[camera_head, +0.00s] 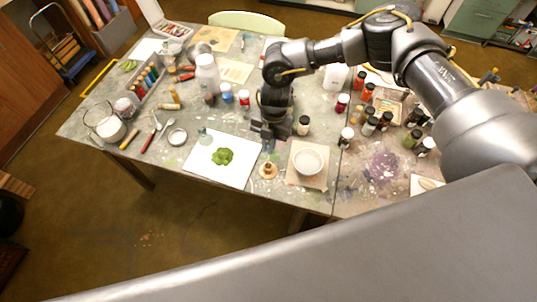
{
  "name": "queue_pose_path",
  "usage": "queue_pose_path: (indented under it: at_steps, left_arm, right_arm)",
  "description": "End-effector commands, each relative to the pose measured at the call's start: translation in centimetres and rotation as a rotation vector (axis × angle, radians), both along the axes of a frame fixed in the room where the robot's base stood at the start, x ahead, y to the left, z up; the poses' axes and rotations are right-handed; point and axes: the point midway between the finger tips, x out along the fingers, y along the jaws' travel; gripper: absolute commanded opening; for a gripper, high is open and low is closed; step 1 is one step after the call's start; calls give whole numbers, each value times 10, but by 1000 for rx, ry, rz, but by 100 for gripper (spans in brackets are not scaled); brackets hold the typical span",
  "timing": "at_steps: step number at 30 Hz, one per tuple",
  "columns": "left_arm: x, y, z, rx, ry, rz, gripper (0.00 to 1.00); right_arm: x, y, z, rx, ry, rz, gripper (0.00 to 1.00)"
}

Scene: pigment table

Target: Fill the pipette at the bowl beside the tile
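A white bowl (309,161) sits on a pale square board (300,178) near the table's front edge. To its left is a white tile (240,178) with a green pigment patch (222,157) on it. My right gripper (269,145) points down over the table, between the tile and the bowl and a little behind them. Its fingers are small and dark, so I cannot make out their opening or anything between them. I cannot pick out a pipette. A small round wooden piece (268,171) stands between tile and board. My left gripper is out of view.
Several paint bottles (370,126) crowd the table right of the bowl. A white bottle (207,72) and small jars stand behind the tile. My arm crosses above the back right.

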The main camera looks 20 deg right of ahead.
Motion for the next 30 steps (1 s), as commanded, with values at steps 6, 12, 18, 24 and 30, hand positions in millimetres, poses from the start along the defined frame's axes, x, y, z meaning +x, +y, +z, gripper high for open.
queue_pose_path:
  at_steps: [6, 12, 18, 24, 30]
  left_arm:
    - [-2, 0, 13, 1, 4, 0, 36]
    - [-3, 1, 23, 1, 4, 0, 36]
    - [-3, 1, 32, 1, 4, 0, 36]
    - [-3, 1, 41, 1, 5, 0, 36]
    - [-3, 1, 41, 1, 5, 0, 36]
  right_arm:
    - [0, 0, 17, 0, 0, 0, 8]
    - [0, 0, 29, 0, 0, 0, 8]
    - [0, 0, 42, 0, 0, -1, 8]
    - [0, 0, 54, 0, 0, -1, 8]
    - [0, 0, 55, 0, 0, -1, 8]
